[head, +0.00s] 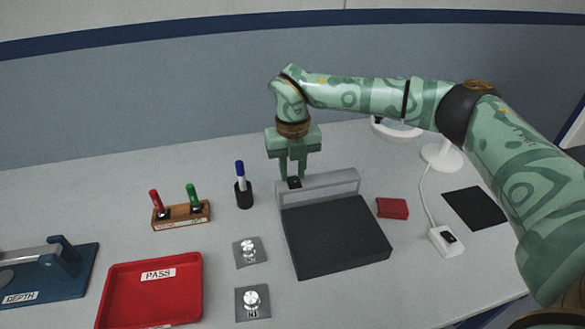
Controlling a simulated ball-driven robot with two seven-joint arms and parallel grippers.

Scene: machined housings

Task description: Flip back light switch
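A dark flat panel (337,238) with a raised grey bar (330,190) along its back edge lies on the table. A small black switch-like part (294,183) sits at the left end of that bar. My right gripper (293,174) points down just over this part, its two fingers apart with nothing seen between them. I cannot tell whether a fingertip touches the part or which way it is tipped. A white box with a black rocker switch (448,237) lies at the right, on a white cord. My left gripper is not in view.
A red block (392,208) and a black mat (475,208) lie to the right, near a white lamp (441,156). To the left are a marker in a black holder (244,195), a wooden rack (181,216), a red PASS tray (152,291), a blue DEPTH fixture (75,275) and two metal parts (251,300).

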